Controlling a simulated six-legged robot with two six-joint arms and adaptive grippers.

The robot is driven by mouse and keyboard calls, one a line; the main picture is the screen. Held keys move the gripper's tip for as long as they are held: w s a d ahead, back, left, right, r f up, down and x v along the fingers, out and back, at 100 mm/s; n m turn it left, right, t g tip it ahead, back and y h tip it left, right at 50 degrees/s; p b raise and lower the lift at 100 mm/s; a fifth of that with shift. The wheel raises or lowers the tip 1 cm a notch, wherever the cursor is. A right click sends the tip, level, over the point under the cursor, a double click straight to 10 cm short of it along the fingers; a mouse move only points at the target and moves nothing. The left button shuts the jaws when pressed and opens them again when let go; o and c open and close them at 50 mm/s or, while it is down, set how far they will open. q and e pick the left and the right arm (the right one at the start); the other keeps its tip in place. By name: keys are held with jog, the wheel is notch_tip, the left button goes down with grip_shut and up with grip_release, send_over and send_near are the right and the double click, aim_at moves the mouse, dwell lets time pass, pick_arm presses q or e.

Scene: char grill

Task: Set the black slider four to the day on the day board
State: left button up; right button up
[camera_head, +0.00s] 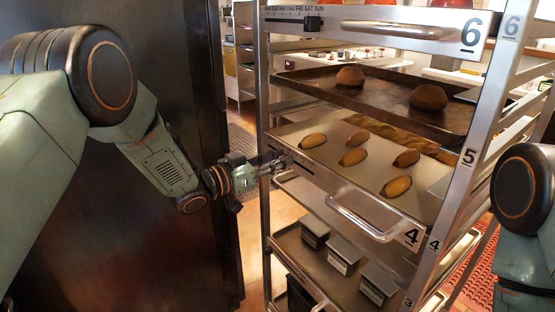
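A metal rack holds tray shelves with day strips on their front edges. The level-four shelf (335,187) carries a black number 4 and a handle. My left gripper (279,161) reaches in from the left and is at the left end of its front edge, over the strip. The black slider four is not clearly distinguishable there; the fingers cover that spot. I cannot tell whether the fingers are closed or touch it. The level-six strip above shows day letters, with FRI SAT SUN readable, and a black slider (313,23). My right gripper is out of view.
Level four holds several small loaves (397,186). A dark tray (345,96) above bears two buns (429,97). Tins (343,255) stand on the shelf below. A dark tall cabinet (150,240) is left of the rack. My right arm is at the right edge.

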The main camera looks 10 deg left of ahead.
pick_arm(q)
grip_shut()
dwell(0.3)
jog(key=shift+w+a, duration=0.9)
jog(key=shift+a, duration=0.1)
jog(key=o, duration=0.5)
grip_release()
